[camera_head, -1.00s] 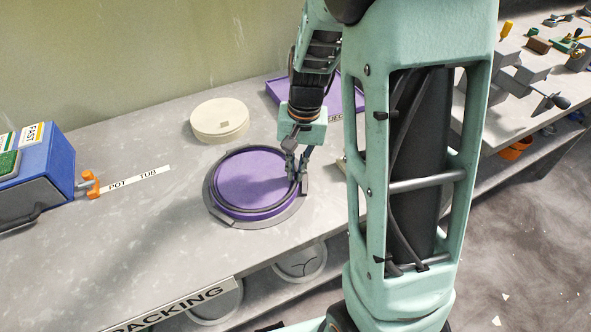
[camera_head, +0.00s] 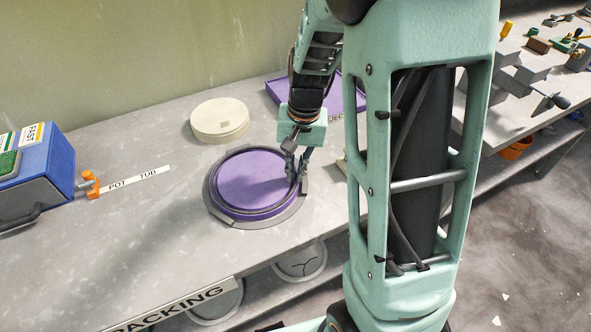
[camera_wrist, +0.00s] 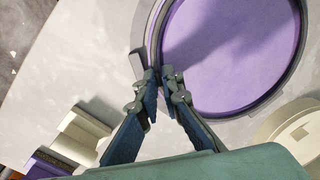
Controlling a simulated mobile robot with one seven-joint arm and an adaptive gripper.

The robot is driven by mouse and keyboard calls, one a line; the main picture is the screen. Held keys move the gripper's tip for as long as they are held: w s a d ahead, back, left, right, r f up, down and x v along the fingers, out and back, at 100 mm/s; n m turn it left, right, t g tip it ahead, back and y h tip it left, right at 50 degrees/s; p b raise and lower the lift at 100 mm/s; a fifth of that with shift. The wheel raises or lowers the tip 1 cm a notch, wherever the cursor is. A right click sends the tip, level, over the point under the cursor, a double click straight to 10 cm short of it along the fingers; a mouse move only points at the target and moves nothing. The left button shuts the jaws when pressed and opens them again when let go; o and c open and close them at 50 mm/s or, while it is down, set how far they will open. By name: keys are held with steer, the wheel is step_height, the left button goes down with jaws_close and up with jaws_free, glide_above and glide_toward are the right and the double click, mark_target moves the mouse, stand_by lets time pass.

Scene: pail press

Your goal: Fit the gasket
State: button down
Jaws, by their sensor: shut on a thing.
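A round purple lid (camera_head: 255,180) lies flat on the bench in a grey round holder (camera_head: 222,213). A thin dark ring, seemingly the gasket (camera_head: 236,215), runs around the edge of the purple face. In the wrist view the lid (camera_wrist: 225,45) fills the upper right, with the dark ring (camera_wrist: 157,30) along its left edge. My gripper (camera_head: 296,178) is at the lid's right edge, pointing down. In the wrist view my gripper (camera_wrist: 157,72) has its fingertips close together at the ring, shut on it. The fingers hide the gripped stretch, and I cannot tell whether the ring is fully seated.
A cream round lid (camera_head: 219,120) lies behind the purple one. A purple tray (camera_head: 345,92) is at the back, partly behind my arm. A blue box (camera_head: 48,165) and an orange clamp (camera_head: 90,184) stand at the left.

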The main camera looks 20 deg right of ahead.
steer(key=shift+f, duration=0.35)
steer(key=shift+r, duration=0.1)
steer(key=shift+r, duration=0.1)
steer(key=shift+r, duration=0.3)
steer(key=shift+d, duration=0.1)
stand_by(0.8)
steer(key=shift+f, duration=0.2)
steer(key=shift+f+b, duration=0.3)
